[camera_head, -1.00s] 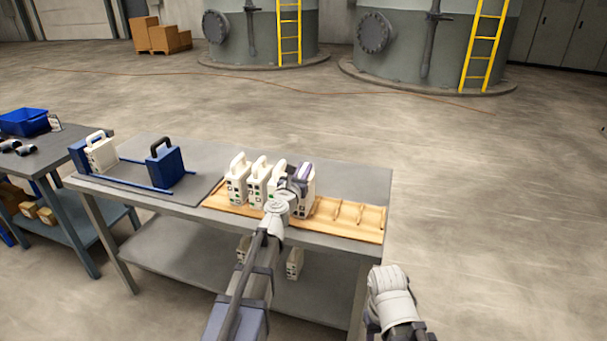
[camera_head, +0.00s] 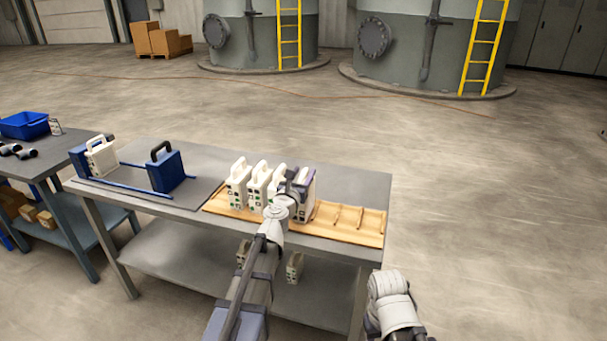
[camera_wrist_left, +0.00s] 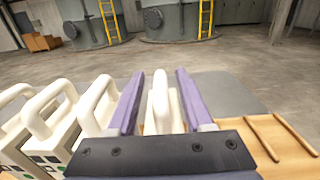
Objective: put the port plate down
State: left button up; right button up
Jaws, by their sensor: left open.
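The port plate, a white block with a loop handle, stands upright in a wooden rack at the right end of a row of similar plates (camera_head: 306,203). Its handle shows in the left wrist view (camera_wrist_left: 161,103). My left gripper (camera_wrist_left: 160,100) is open, with one purple finger on each side of that handle and a gap to each. In the head view the left gripper (camera_head: 299,180) partly hides the plate. The plate's foot is mostly hidden. My right arm shows at the lower right of the head view, but its fingers do not.
The wooden rack (camera_head: 345,222) has empty slots right of the plate. Several white plates (camera_head: 238,186) stand close on its left. A dark blue block (camera_head: 166,172) and a white plate (camera_head: 101,158) sit on blue rails at the table's left. Bare tabletop (camera_head: 350,183) lies behind the rack.

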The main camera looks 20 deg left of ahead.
pick_arm(q)
jog(key=s, duration=1.1)
jog(key=shift+s+a, duration=0.2)
jog(key=shift+s, duration=0.1)
jog(key=s+d+f+m+g+h, duration=0.1)
jog(key=d+f+m+g+h, duration=0.2)
jog(key=d+m, duration=0.45)
jog(key=s+d+f+m+g+h, duration=0.2)
jog(key=d+m+h, duration=0.2)
jog(key=d+m, duration=0.35)
jog(key=s+d+f+m+g, duration=0.6)
jog(key=s+d+f+m, duration=0.15)
jog(key=m, duration=0.25)
jog(key=s+a+f+m+g+y, duration=0.5)
jog(key=s+f+m+g+y, duration=0.2)
jog(key=s+m, duration=0.6)
notch_tip(320, 180, down, 2)
jog(key=shift+s+a+f+m+y, duration=0.2)
jog(key=shift+s+m+y, duration=0.2)
jog(key=shift+m+y, duration=0.45)
